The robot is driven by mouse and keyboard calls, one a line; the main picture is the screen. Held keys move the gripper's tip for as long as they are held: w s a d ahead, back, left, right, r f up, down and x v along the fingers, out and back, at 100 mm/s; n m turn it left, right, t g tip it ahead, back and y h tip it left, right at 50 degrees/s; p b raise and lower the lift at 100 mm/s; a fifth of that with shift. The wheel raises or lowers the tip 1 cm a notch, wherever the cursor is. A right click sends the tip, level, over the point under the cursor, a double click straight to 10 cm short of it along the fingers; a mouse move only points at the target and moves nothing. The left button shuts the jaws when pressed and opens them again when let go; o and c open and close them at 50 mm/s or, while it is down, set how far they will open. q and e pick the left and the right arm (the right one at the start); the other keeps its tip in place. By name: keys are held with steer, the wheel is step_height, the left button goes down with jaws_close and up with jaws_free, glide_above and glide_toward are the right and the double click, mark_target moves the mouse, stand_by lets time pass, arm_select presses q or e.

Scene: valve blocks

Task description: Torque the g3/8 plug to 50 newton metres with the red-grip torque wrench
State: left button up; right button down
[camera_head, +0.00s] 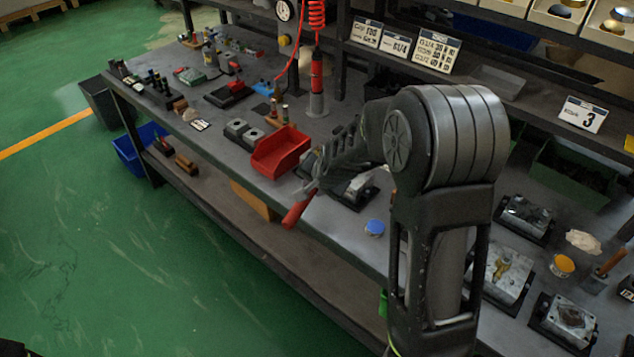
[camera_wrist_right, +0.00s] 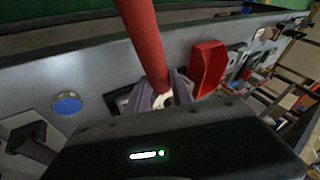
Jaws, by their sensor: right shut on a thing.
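My right gripper (camera_head: 314,178) is above the front edge of the bench and shut on a tool with a red grip, which I take to be the torque wrench (camera_head: 298,211). Its red grip sticks out over the front edge toward the floor. In the right wrist view the red grip (camera_wrist_right: 146,40) runs up from between the grey fingers (camera_wrist_right: 163,92). The wrench's head is hidden by the gripper. A valve block (camera_head: 357,192) sits on the bench just beyond the gripper, partly covered by my arm. I cannot make out the g3/8 plug. My left gripper is not in view.
A red bin (camera_head: 281,152) stands left of the gripper, and a blue round cap (camera_head: 375,228) lies to its right. More valve blocks (camera_head: 500,270) stand at the right. A red hanging tool (camera_head: 317,75) is at the back. Label cards (camera_head: 435,50) stand on the shelf.

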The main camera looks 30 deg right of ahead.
steer(key=shift+w+a+r+m+p, duration=0.15)
steer(key=shift+w+a+m+p, duration=0.2)
steer(key=shift+w+p, duration=0.35)
steer(key=shift+s+d, duration=0.1)
steer(key=shift+s, duration=0.05)
steer(key=shift+s+d+b, duration=0.15)
steer(key=shift+s+b, duration=0.1)
steer(key=shift+b, duration=0.3)
steer(key=shift+s+d+n+y+b, duration=0.5)
steer(key=shift+s+n+b, duration=0.35)
steer(key=shift+b, duration=0.5)
steer(key=shift+r, duration=0.1)
steer(key=shift+r+p, duration=0.45)
steer(key=shift+p, duration=0.3)
steer(key=shift+r, duration=0.1)
